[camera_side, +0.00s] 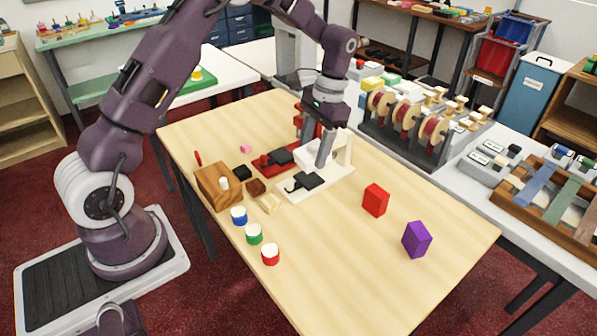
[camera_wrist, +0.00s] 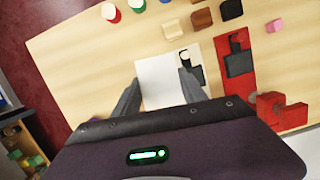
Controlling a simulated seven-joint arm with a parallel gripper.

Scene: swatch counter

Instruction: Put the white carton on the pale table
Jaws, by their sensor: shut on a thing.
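The white carton (camera_wrist: 160,80) is between my two fingers in the wrist view, and my gripper (camera_wrist: 158,92) is shut on it. I cannot tell whether the carton touches the stand. A black piece (camera_side: 310,180) lies on the stand, to the front of my gripper. The pale table (camera_side: 350,270) is the light wooden top under all of these.
A red stand (camera_side: 262,163) with a black piece is beside the white one. A wooden box (camera_side: 218,187) and blue (camera_side: 239,215), green (camera_side: 254,233) and red (camera_side: 270,254) pots stand left. A red block (camera_side: 375,200) and purple block (camera_side: 417,239) stand right. The front middle is clear.

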